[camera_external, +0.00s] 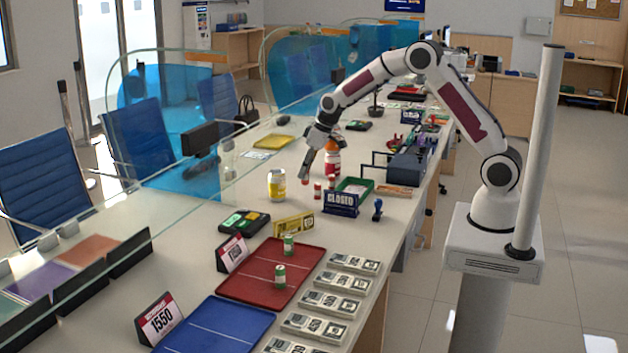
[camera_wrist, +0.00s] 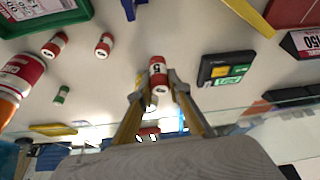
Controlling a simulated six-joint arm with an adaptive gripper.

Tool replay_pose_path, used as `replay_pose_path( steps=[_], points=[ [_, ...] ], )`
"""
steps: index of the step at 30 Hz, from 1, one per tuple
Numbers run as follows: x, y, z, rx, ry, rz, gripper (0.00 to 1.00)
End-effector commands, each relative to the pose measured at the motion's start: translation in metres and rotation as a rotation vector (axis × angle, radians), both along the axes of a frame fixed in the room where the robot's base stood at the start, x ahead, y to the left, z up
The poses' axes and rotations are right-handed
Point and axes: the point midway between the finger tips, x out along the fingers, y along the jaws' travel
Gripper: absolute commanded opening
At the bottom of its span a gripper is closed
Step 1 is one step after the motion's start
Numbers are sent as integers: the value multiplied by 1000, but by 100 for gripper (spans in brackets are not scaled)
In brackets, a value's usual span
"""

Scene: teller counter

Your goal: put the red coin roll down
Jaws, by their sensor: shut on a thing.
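My gripper (camera_wrist: 158,85) is shut on a red coin roll (camera_wrist: 157,66) with white bands, held upright-looking between the two fingertips in the wrist view. In the external view my gripper (camera_external: 306,178) points down over the white counter (camera_external: 238,190), between a yellow-labelled jar and a red bottle. The held roll is small there, and its gap to the counter is hard to judge. Two other red rolls stand on the counter near the green tray, one (camera_external: 317,190) and another (camera_external: 332,182); both also show left of my gripper in the wrist view.
The jar (camera_external: 276,185) and bottle (camera_external: 333,160) stand close to my gripper. A green tray (camera_external: 367,181), a CLOSED sign (camera_external: 340,203) and a black terminal (camera_external: 243,222) are nearby. A red tray (camera_external: 258,284) holds two green rolls. A glass screen edges the counter's left.

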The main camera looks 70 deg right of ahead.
Motion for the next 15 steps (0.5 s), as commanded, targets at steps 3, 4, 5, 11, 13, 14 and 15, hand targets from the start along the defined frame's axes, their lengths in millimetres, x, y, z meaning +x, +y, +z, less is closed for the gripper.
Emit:
replay_pose_path(
  steps=[3, 4, 5, 11, 13, 14, 15],
  points=[
    [-14, 6, 3, -3, 0, -8, 0],
    [-18, 7, 4, -3, 1, -11, 0],
    [-23, 9, 5, -3, 1, -13, 0],
    [-54, 20, 7, -6, 1, -31, 0],
    [-66, 24, 8, -6, 2, -38, 0],
    [-71, 25, 8, -6, 1, -41, 0],
    [-78, 27, 9, -6, 1, -44, 0]
  ],
)
